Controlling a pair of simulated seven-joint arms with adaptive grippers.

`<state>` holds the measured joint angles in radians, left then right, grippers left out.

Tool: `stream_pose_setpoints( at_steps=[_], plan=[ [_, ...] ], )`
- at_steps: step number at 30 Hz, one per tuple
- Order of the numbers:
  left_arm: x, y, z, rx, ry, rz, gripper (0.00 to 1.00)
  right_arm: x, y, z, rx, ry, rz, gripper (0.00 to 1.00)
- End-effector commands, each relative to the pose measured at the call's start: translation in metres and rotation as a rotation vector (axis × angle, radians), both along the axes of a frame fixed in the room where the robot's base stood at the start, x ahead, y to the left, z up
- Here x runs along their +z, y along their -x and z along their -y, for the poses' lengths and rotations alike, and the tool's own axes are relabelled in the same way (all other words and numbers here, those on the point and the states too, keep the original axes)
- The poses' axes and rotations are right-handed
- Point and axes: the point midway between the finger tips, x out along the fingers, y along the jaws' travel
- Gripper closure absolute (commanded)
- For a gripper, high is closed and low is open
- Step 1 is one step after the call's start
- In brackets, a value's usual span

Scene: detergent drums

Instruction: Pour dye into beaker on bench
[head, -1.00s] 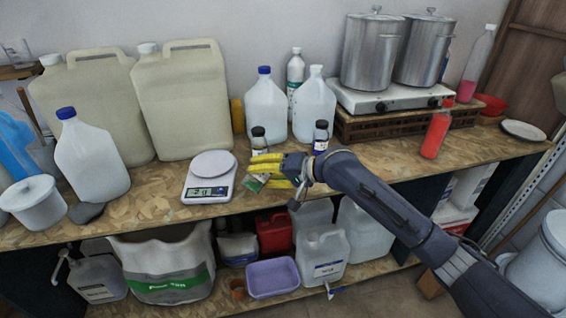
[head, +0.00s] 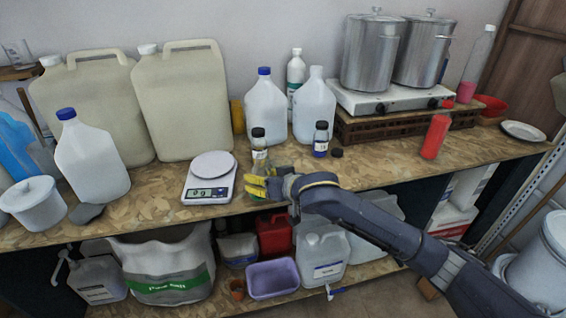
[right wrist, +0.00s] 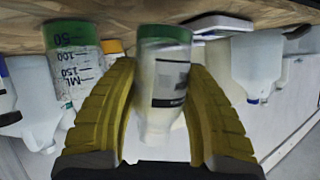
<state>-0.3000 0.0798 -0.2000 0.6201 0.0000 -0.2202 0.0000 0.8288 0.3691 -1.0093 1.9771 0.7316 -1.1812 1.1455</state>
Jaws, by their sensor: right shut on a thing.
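My right gripper (head: 252,187) has yellow fingers and is at the bench's front edge, right of the scale. In the right wrist view its fingers (right wrist: 160,110) are closed around a small clear bottle (right wrist: 158,55) with green dye at its base and a pale label. The bottle looks about upright; that wrist view is upside down. A clear beaker (right wrist: 72,60) marked 50, 100, 150 ML stands beside it, with green at its base. In the head view my gripper partly covers the beaker area. A loose black cap (head: 337,153) lies on the bench. My left gripper is not in view.
A black-capped bottle (head: 258,135) stands behind my gripper, and another with blue contents (head: 320,142) is to its right. The white scale (head: 210,178) is close on the left. Large jugs (head: 265,105) stand behind. Bare bench lies right of the loose cap.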

Motion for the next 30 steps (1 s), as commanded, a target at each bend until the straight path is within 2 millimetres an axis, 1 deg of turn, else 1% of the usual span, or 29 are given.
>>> stream_pose_setpoints(
  at_steps=[3, 12, 30],
  plan=[
    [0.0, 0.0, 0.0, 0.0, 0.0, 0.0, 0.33, -0.0066, 0.0024, -0.0023, 0.0, 0.044, 0.053, 0.87],
    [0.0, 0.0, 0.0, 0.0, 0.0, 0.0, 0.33, -0.009, 0.0043, -0.0039, 0.0, 0.128, 0.155, 0.87],
    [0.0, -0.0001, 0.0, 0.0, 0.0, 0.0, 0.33, -0.0095, 0.0044, -0.004, -0.001, 0.149, 0.179, 0.87]
  ],
)
